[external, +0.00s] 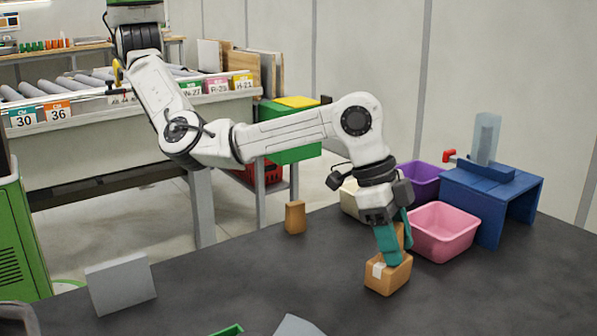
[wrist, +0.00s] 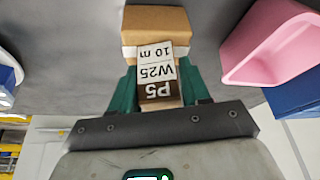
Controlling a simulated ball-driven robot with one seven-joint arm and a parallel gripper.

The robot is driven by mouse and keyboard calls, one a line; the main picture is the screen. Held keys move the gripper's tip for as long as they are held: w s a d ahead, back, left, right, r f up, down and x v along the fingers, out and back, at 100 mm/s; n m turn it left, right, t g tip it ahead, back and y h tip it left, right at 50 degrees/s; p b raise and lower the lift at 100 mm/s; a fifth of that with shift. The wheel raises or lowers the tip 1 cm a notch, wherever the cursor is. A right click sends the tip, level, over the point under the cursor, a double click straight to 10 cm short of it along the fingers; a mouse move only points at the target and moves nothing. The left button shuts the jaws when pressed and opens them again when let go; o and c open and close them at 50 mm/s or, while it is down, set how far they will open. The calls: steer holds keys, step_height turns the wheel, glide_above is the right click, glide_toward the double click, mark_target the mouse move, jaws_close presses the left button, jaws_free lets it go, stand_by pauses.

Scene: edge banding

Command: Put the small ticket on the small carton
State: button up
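The small carton (external: 387,274) is a brown box with a white band, on the dark table below my gripper. It also shows in the wrist view (wrist: 156,19), at the top middle. The small ticket (wrist: 156,72) is a printed tag reading "P5 W25 10 m", upside down in the wrist view. My gripper (wrist: 159,82) has its teal fingers on either side of the ticket, closed on it. The ticket overlaps the carton in that view; I cannot tell whether they touch. In the external view my gripper (external: 394,258) is right above the carton and the ticket's face is hidden.
A pink bin (external: 442,232) stands close to the right, with a purple bin (external: 420,180) and a blue stand (external: 492,200) beyond. A small brown block (external: 295,217) stands at the back. A grey panel (external: 121,285) stands at left. The table middle is clear.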

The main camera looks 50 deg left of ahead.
steer(key=o, duration=0.3)
steer(key=shift+o, duration=0.2)
steer(key=v, duration=1.2)
steer(key=shift+p, duration=0.4)
steer(key=shift+s+r, duration=0.1)
